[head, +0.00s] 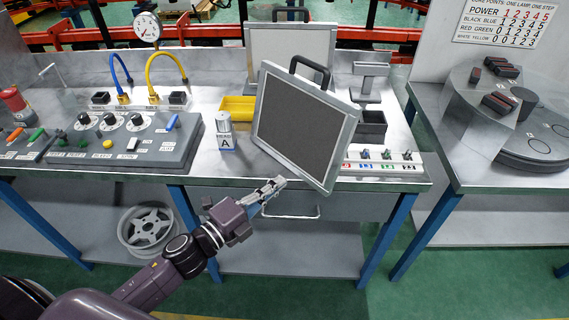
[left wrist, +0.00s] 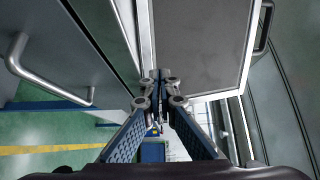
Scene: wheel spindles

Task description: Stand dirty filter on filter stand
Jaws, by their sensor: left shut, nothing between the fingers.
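The dirty filter (head: 300,122), a dark grey panel in a light metal frame with a black handle on top, is tilted at the front of the bench. Its lower right corner reaches past the bench's front edge; what supports it is hidden. My left gripper (head: 278,184) is shut and empty, just below the filter's lower left edge. In the left wrist view, the filter (left wrist: 200,45) fills the area beyond the closed fingertips (left wrist: 160,76); I cannot tell if they touch. I cannot clearly identify the filter stand. My right gripper is not in view.
A lighter framed panel (head: 291,50) stands behind the filter. A grey bracket (head: 371,70), black bin (head: 371,127) and yellow tray (head: 238,107) are nearby. A can (head: 223,122) on a block marked A stands left of the filter. A drawer handle (head: 291,214) sticks out below.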

